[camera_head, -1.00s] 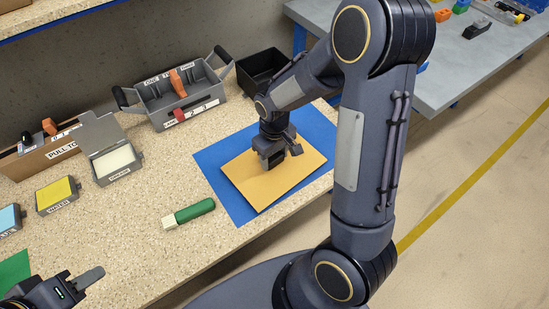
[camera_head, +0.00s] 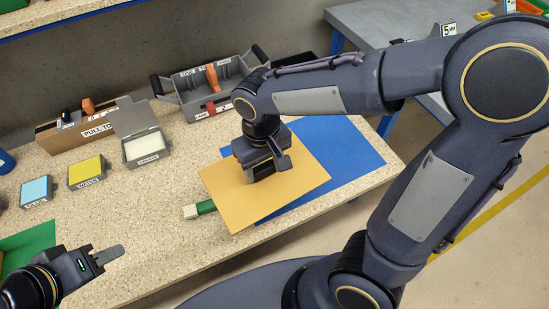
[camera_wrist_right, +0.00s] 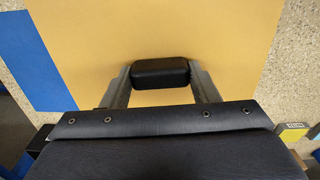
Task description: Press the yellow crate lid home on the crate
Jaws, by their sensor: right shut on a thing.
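The yellow crate lid (camera_head: 300,178) is a flat yellow panel with a black knob, seen in the right wrist view (camera_wrist_right: 160,72). My right gripper (camera_head: 263,172) is over the middle of the lid, its fingers on either side of the knob and shut on it. The lid overlaps the left part of a blue mat (camera_head: 345,150) and appears held above the bench. My left gripper (camera_head: 98,256) is at the lower left, away from the lid; its finger opening is unclear. I cannot make out the crate in either view.
A grey tool caddy (camera_head: 190,95), an open grey box (camera_head: 143,147) and small yellow (camera_head: 87,171) and blue (camera_head: 36,190) boxes stand on the speckled bench. A green mat (camera_head: 35,240) lies at left.

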